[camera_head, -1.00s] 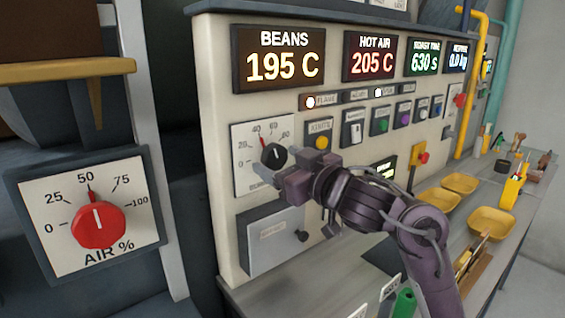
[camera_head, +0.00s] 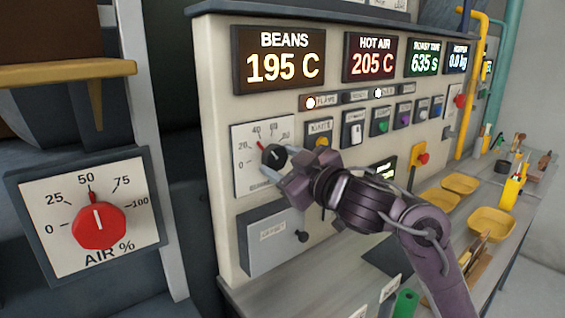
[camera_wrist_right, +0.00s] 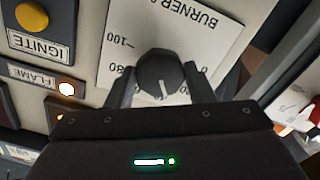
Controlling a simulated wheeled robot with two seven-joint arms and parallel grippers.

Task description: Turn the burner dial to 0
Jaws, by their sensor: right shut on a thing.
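The burner dial's black knob (camera_head: 274,156) sits on a white scale plate (camera_head: 245,175) at the left of the machine panel. Some scale numbers are hidden by the gripper. My left gripper is not in view.
A red AIR % dial (camera_head: 98,226) stands at the left. The IGNITE button (camera_head: 321,142) is just right of the burner plate. A small hatch with a black knob (camera_head: 302,236) is below. Yellow trays (camera_head: 491,223) lie on the counter at right.

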